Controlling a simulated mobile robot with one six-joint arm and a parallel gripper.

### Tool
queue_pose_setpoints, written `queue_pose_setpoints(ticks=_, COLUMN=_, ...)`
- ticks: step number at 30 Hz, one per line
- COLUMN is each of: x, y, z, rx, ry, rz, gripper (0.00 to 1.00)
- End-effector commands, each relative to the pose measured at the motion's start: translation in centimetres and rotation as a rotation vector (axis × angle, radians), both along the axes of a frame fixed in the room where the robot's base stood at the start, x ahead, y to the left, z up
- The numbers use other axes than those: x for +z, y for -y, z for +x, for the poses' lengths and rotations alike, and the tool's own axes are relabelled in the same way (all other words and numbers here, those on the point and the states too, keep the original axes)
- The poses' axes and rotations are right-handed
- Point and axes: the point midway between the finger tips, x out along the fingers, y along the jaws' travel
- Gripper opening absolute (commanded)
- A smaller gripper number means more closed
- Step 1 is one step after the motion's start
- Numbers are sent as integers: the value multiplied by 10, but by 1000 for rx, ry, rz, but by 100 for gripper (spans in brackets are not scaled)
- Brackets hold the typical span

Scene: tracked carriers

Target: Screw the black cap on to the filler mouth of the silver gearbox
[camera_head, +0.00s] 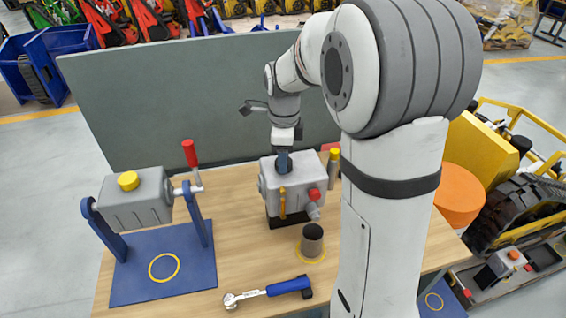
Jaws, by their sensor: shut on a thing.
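The silver gearbox (272,191) stands on the wooden table, right of centre. It has a yellow stick on its front and a red knob on its right side. My gripper (284,166) points down at the top of this gearbox, with its dark fingers shut. The black cap is not clearly visible; a small dark thing between the fingertips appears to be it. The filler mouth is hidden behind the fingers, so I cannot tell whether the cap touches it.
A grey box (138,212) with a yellow cap and red-handled crank hangs in a blue stand on the left. A dark cylinder (312,243) stands in a yellow ring. A blue-handled wrench (288,287) lies in front. A grey-green panel (170,100) rises behind. My arm hides the table's right.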

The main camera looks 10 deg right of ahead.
Motion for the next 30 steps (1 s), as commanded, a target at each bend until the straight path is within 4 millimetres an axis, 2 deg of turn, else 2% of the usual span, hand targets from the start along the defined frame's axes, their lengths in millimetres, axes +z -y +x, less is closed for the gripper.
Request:
queue_pose_setpoints(ticks=7, x=1, y=0, z=0, rx=-50, ry=2, rz=0, gripper=27)
queue_pose_setpoints(ticks=24, x=1, y=0, z=1, rx=-779, ry=3, rz=0, gripper=27)
queue_pose_setpoints(ticks=30, x=1, y=0, z=1, rx=-850, ry=2, rz=-1, gripper=27)
